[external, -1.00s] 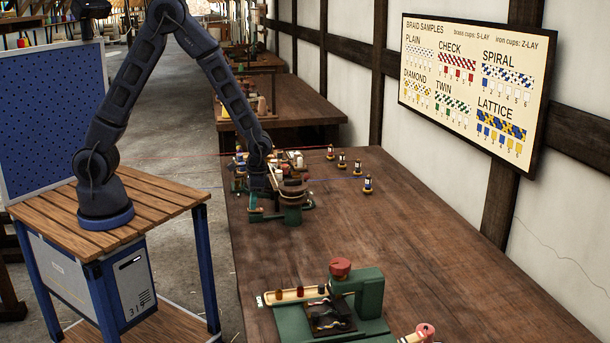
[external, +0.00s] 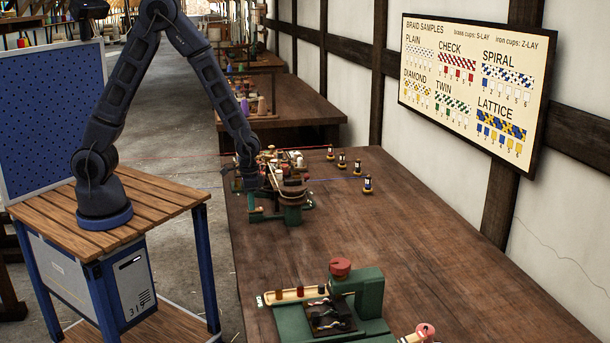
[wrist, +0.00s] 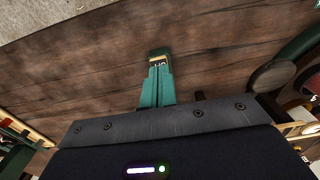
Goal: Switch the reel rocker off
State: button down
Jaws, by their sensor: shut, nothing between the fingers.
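A green and brass machine (external: 292,214) stands on the long table's left part, crowded with small parts. My gripper (external: 251,186) is at the machine's left side, close above the green parts, shut and empty.
Several small bobbins (external: 367,184) stand behind, with red and blue strands stretched across. A second green machine (external: 362,296) stands in front. A braid samples board (external: 475,90) hangs on the wall.

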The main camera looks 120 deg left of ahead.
jog(key=shift+w+a+f, duration=0.2)
jog(key=shift+w+a, duration=0.25)
jog(key=shift+a, duration=0.1)
jog(key=shift+r, duration=0.15)
jog(key=shift+w+r, duration=0.15)
jog(key=shift+r, duration=0.05)
notch_tip(320, 180, up, 14)
jog(key=s+d, duration=0.1)
jog(key=shift+f, duration=0.15)
jog(key=shift+w+a+g+h, duration=1)
jog(key=shift+w+a, duration=0.4)
jog(key=shift+w, duration=0.1)
jog(key=x, duration=1.4)
